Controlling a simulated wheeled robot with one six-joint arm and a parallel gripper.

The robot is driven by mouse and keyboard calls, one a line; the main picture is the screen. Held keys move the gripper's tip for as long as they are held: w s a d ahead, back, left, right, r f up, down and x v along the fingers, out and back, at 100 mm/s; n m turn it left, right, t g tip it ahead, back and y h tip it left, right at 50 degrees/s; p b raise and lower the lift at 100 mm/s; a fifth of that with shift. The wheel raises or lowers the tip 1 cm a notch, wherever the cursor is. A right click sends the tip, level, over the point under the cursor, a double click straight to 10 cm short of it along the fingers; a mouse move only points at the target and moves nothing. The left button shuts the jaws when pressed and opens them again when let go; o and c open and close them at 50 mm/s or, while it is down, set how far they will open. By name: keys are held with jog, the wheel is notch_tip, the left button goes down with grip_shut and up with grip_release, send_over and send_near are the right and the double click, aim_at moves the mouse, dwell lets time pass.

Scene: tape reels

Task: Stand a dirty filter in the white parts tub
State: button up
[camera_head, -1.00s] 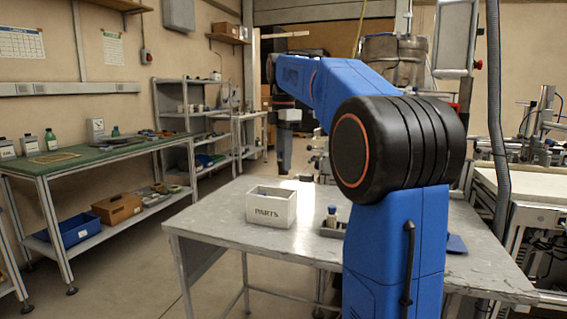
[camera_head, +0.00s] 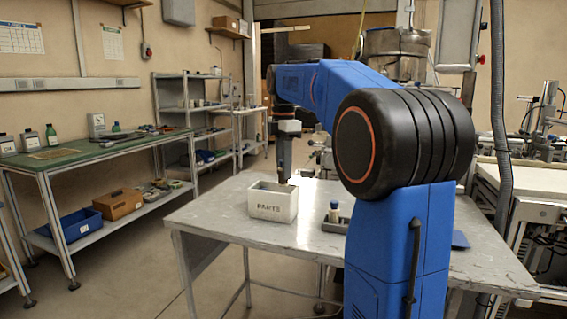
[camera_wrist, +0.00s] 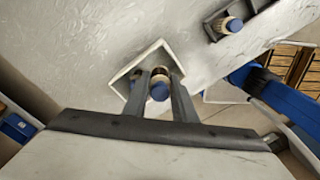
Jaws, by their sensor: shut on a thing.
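The white parts tub (camera_head: 272,208), marked PARTS, stands upright on the metal table. My gripper (camera_head: 285,178) points down at the tub's far rim in the head view. Behind the filter is the tub's white rim (camera_wrist: 125,76). How deep the filter sits in the tub cannot be told, and the head view does not show it clearly. Another filter (camera_head: 334,212) with a blue top stands in a dark holder, and also shows in the wrist view (camera_wrist: 230,25).
The dark holder (camera_head: 335,226) is right of the tub on the metal table (camera_head: 225,217). The tabletop left of the tub is clear. A green-topped bench (camera_head: 95,150) with bottles stands at the left. Machinery stands at the right.

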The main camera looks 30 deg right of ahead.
jog(key=shift+f, duration=3.15)
jog(key=o, duration=1.1)
notch_tip(320, 180, up, 17)
jog(key=shift+r, duration=0.15)
